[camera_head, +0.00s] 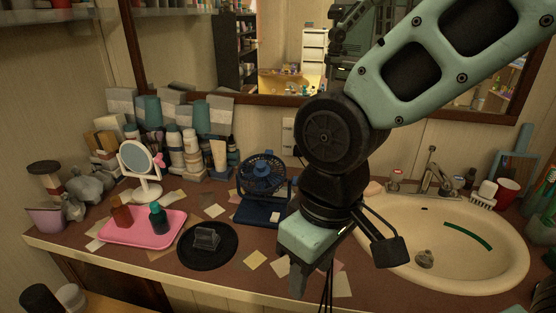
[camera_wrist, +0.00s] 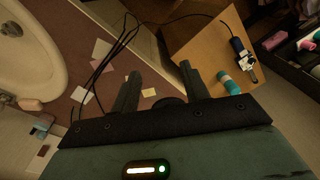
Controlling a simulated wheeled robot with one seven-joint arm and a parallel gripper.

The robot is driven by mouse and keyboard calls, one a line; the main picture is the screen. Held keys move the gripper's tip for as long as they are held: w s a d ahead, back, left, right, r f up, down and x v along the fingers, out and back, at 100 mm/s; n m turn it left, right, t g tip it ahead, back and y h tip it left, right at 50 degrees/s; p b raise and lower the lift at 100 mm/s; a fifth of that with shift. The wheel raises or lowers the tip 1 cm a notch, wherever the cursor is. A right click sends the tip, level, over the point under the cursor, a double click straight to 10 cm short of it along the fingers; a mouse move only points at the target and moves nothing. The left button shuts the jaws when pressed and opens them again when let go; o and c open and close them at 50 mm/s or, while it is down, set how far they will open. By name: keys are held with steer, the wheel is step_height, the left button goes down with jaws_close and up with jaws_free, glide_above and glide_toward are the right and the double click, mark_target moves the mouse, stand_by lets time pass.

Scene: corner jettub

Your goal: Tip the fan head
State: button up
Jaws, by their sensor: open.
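The small dark blue fan (camera_head: 262,175) stands upright on the counter (camera_head: 120,262), with its round caged head above a flat blue base (camera_head: 258,212). My gripper (camera_head: 312,275) points down over the front part of the counter, to the right of the fan and nearer the camera. It is apart from the fan. In the wrist view my gripper's two fingers (camera_wrist: 159,70) are spread with nothing between them. I cannot make out the fan in the wrist view.
A round black mat (camera_head: 190,258) with a small grey holder lies left of my gripper. A pink tray (camera_head: 108,232) with bottles and a white mirror (camera_head: 140,168) stand further left. The sink (camera_head: 385,262) is on the right. Flat paper notes lie around the fan.

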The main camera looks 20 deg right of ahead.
steer(key=w+a+r+m+p, duration=0.1)
steer(key=w+r+m+p, duration=0.15)
steer(key=w, duration=0.55)
steer(key=w+a+r+m+p, duration=0.2)
steer(key=w+r+m, duration=0.1)
steer(key=w, duration=0.6)
steer(key=m+t+h+p, duration=0.3)
steer(key=m+t+p, duration=0.1)
steer(key=m+p, duration=0.15)
glide_toward(269, 151)
steer(key=shift+m, duration=0.3)
steer(key=p+x, duration=0.4)
steer(key=x, duration=0.4)
steer(key=shift+w+f+p, duration=0.2)
steer(key=shift+f+p, duration=0.15)
jaws_close()
